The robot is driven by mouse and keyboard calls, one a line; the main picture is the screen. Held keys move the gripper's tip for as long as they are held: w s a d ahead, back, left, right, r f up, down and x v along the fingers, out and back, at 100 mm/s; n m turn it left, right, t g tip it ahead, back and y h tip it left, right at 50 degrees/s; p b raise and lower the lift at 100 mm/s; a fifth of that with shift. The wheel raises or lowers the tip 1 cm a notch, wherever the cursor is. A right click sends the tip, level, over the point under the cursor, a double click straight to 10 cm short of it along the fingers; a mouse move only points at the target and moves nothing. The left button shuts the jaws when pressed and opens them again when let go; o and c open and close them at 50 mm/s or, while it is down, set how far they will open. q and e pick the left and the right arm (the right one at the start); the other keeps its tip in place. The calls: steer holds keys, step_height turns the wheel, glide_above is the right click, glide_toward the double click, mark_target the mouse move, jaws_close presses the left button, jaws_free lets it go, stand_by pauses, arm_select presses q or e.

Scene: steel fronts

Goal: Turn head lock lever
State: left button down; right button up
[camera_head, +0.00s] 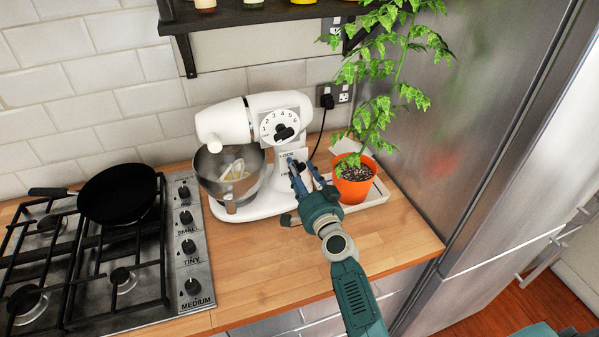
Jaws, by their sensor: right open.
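A white stand mixer (236,123) stands on the wooden counter against the tiled wall, with a steel bowl (212,186) under its head and a whisk or beater inside. A numbered speed dial (284,131) with a black knob faces me. Below it is a panel marked LOCK (287,156) with a small black lever (301,166), partly hidden by my gripper. My right gripper (302,172) is open, its fingers pointing at this panel beside the lever. I cannot tell whether a finger touches the lever. My left gripper is not in view.
A potted plant (353,185) in an orange pot stands on a white tray (376,197) close right of my gripper. A steel fridge (470,110) is at the right. A gas hob (110,255) with a black pan (117,193) is at the left. A dark shelf (245,14) hangs above.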

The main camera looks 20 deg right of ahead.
steer(key=shift+c, duration=1)
steer(key=c, duration=0.9)
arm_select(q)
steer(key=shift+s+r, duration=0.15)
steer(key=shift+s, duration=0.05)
arm_select(e)
steer(key=shift+n, duration=1.2)
steer(key=o, duration=1.1)
steer(key=shift+s, duration=0.1)
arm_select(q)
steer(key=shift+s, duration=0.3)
arm_select(e)
steer(key=s, duration=1.2)
steer(key=shift+d, duration=0.3)
